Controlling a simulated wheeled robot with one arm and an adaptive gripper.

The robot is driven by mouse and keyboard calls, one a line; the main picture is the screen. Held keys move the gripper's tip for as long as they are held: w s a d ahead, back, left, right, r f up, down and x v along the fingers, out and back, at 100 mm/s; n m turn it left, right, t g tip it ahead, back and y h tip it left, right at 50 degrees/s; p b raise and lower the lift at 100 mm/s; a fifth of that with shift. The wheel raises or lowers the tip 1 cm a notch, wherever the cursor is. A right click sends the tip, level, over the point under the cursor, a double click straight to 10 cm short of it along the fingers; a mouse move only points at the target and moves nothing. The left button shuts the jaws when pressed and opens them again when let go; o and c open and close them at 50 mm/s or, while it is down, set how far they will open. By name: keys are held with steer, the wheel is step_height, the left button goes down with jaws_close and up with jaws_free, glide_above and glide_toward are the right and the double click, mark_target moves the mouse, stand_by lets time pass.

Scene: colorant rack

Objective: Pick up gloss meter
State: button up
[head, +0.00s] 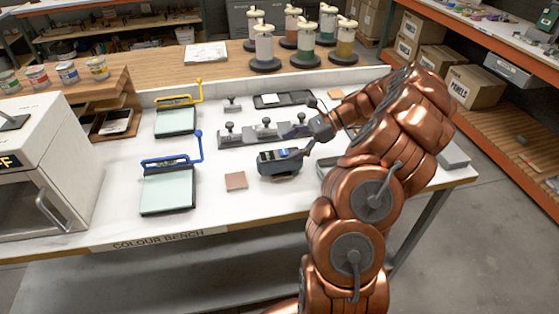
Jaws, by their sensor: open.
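A dark blue-grey handheld device with a small screen on top, which looks like the gloss meter (279,168), stands on the white bench top (215,210), right of a small brown square panel. My gripper (308,148) is just beyond its right end, reached over by my copper-coloured arm from the right. The gripper is open; its fingers are small in the view and partly overlap the device's upper right edge. I cannot tell whether they touch it. My arm hides part of the bench on the right.
A grey holder with several knobbed pieces (250,138) stands close behind the device. Two glass-topped boards, with a blue handle (168,190) and a yellow handle (175,122), lie on the left. A white oven-like box (60,150) stands far left. Lidded jars (264,48) line the back.

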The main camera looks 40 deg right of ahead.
mark_target(281, 152)
steer(key=p+x, duration=0.1)
steer(key=x, duration=0.3)
steer(key=shift+f, duration=0.15)
steer(key=shift+c, duration=0.4)
jaws_close()
stand_by(0.3)
steer(key=shift+r, duration=0.55)
steer(key=shift+s+d+r+b, duration=0.1)
steer(key=shift+s+r+b, duration=0.1)
steer(key=shift+r+b, duration=0.35)
steer(key=shift+s+r+b, duration=0.2)
steer(key=shift+r+b, duration=0.1)
steer(key=shift+r, duration=0.35)
steer(key=s+d+r+b, duration=0.1)
steer(key=s+b, duration=0.3)
steer(key=s, duration=1.1)
steer(key=shift+r, duration=0.25)
